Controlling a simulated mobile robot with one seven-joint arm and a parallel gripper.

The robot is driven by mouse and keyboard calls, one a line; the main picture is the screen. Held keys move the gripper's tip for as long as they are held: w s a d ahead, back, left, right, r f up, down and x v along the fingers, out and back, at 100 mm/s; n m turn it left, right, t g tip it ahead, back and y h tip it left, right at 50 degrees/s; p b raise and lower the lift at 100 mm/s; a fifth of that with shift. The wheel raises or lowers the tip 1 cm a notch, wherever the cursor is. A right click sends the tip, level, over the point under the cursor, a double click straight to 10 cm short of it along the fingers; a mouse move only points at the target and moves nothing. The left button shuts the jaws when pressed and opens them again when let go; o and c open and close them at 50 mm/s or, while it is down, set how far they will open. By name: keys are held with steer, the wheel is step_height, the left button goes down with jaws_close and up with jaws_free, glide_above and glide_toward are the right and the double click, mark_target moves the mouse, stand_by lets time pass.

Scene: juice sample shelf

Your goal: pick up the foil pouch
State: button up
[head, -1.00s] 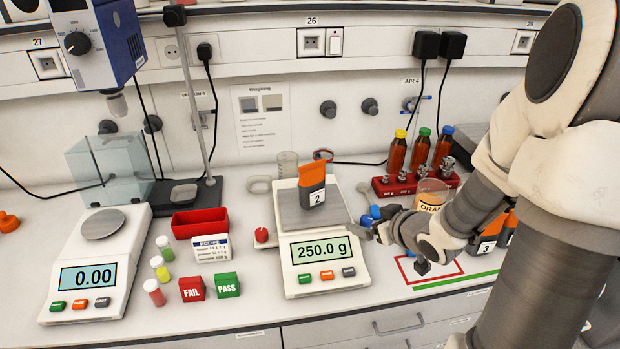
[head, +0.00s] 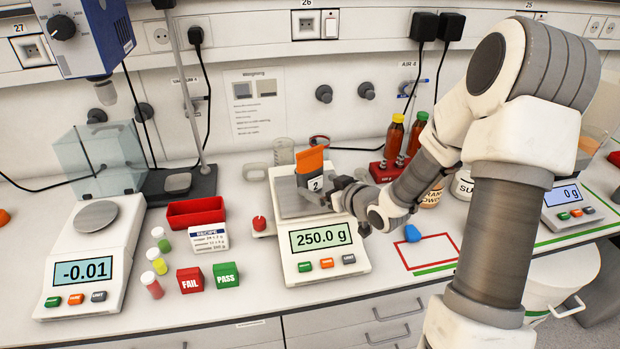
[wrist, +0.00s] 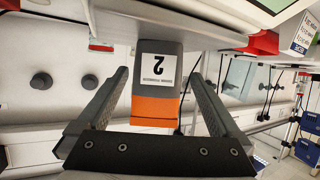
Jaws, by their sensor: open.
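The foil pouch (head: 309,163) is dark grey with an orange top and a white label "2". It stands upright on the pan of the middle scale (head: 327,262), whose display reads 250.0 g. My gripper (head: 334,190) is at the pouch's right side in the head view, and partly covers its lower right edge. In the wrist view the picture is upside down; the pouch (wrist: 156,80) shows between the two spread fingers of my gripper (wrist: 158,92). Gaps show on both sides, so the gripper is open and not closed on it.
A red rack (head: 385,172) with bottles is behind my arm. A blue object (head: 412,233) lies by the red outlined area.

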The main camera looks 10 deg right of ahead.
steer(key=shift+p+x, duration=0.3)
steer(key=shift+x, duration=2.65)
steer(key=shift+d, duration=0.1)
steer(key=shift+c, duration=0.2)
steer(key=c, duration=1.5)
steer(key=shift+r, duration=0.55)
steer(key=r, duration=0.3)
steer(key=shift+d+r, duration=0.25)
steer(key=shift+r, duration=0.05)
steer(key=s+d+r+p, duration=0.2)
steer(key=s+d+r, duration=0.4)
steer(key=d, duration=0.3)
steer(key=m+h, duration=0.1)
glide_toward(314, 167)
steer(key=a+r, duration=0.2)
steer(key=a, duration=0.1)
steer(key=shift+s+a+r, duration=0.1)
steer(key=shift+a+r, duration=0.1)
